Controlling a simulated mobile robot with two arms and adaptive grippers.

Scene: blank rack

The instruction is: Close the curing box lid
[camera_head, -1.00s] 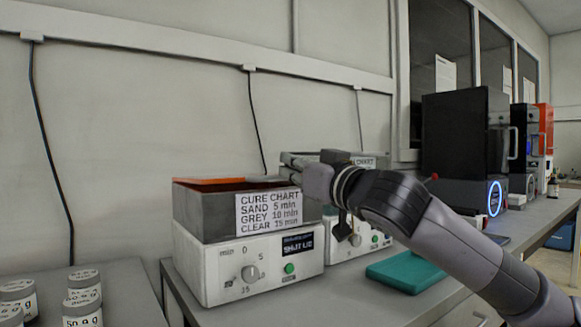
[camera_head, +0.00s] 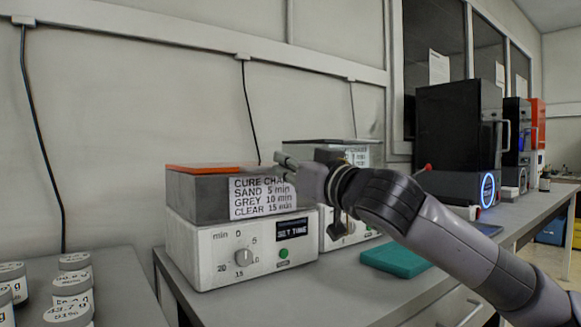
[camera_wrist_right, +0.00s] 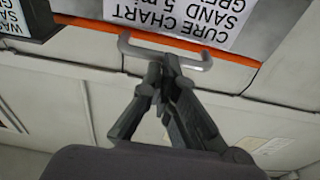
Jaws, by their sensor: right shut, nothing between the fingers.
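The curing box (camera_head: 198,198) stands on the bench with its grey upper part on a white base. Its orange lid (camera_head: 205,168) lies flat on top. The display (camera_head: 292,230) appears to read "SET TIME". My right gripper (camera_head: 283,161) is at the box's upper right front, by the cure chart label (camera_head: 262,198). In the wrist view its fingers (camera_wrist_right: 165,62) are shut and empty, close to a grey handle (camera_wrist_right: 200,64) at the orange lid edge (camera_wrist_right: 150,38). I cannot tell whether they touch it. My left gripper is not in view.
A second similar box (camera_head: 335,232) stands behind my right arm. A teal block (camera_head: 395,260) lies on the bench in front. Several labelled jars (camera_head: 70,290) stand at lower left. A black machine (camera_head: 455,140) stands farther right.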

